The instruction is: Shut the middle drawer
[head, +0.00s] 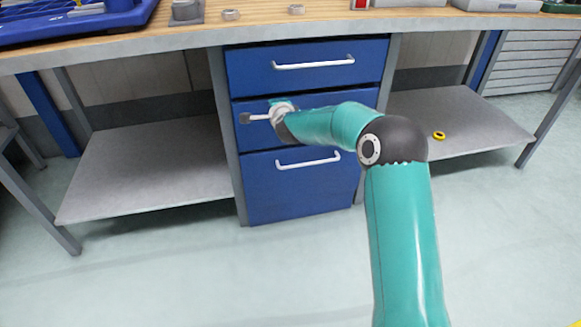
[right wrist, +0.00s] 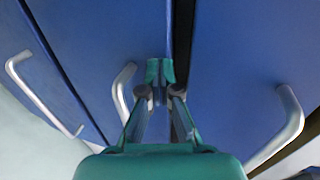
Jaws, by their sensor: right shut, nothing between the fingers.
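The blue middle drawer (head: 248,105) sits between the top drawer (head: 240,70) and the bottom drawer (head: 260,195). My right arm covers much of its front in the head view, so I cannot tell how far out it stands. In the right wrist view its pale handle (right wrist: 122,92) shows just left of my right gripper (right wrist: 160,72). The gripper is shut and empty, its teal fingertips together at the drawer front beside the dark gap under the top drawer. I cannot tell whether they touch. My left gripper is out of view.
The top drawer handle (head: 313,64) and bottom drawer handle (head: 308,161) stick out above and below. Low grey shelves flank the drawers; the right one (head: 465,115) carries a yellow ring (head: 439,135). The wooden worktop (head: 260,12) is above. The floor in front is clear.

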